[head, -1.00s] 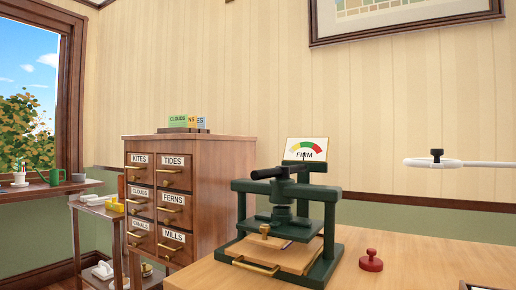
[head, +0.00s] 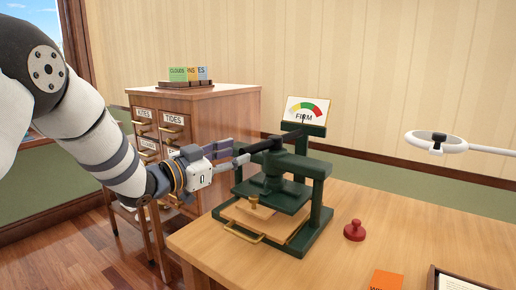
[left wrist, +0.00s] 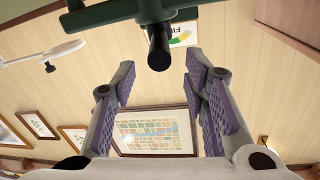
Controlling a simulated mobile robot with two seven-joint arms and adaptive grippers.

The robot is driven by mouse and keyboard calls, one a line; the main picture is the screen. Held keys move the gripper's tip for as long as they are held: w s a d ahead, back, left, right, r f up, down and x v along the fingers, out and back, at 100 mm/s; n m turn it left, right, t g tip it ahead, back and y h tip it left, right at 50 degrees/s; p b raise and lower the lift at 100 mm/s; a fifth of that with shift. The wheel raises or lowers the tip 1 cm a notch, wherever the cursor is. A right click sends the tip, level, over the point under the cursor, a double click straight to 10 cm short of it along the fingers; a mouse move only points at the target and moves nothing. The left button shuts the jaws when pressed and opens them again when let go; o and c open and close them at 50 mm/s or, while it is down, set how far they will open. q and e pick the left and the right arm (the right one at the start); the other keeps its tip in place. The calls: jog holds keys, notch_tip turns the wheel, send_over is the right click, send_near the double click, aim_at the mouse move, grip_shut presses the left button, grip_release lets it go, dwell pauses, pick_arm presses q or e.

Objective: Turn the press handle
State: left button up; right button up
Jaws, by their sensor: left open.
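The green press (head: 268,205) stands on the wooden table. Its black handle bar (head: 276,142) lies across the top of the screw and points its near end toward my left gripper (head: 238,152). The left gripper is open, with purple-padded fingers at the handle's near end. In the left wrist view the handle's round black end (left wrist: 158,52) shows between the two spread fingers, near their tips, apparently untouched. My right gripper is not in view.
A dial card reading FIRM (head: 306,111) stands behind the press. A red knobbed stamp (head: 354,231) and an orange block (head: 386,280) sit to the right. A drawer cabinet (head: 225,110) stands behind my left arm. A ring on a white arm (head: 436,142) hangs at right.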

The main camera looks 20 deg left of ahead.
aim_at(254, 148)
pick_arm(q)
jog(key=x, duration=0.4)
jog(key=f+x, duration=0.1)
jog(key=x, duration=0.1)
jog(key=shift+w+b, duration=0.15)
jog(key=shift+b, duration=0.25)
jog(key=shift+w+d+r, duration=0.3)
jog(key=shift+w+d, duration=0.1)
jog(key=shift+w, duration=0.2)
jog(key=shift+c, duration=0.2)
jog(key=shift+r, duration=0.1)
grip_shut()
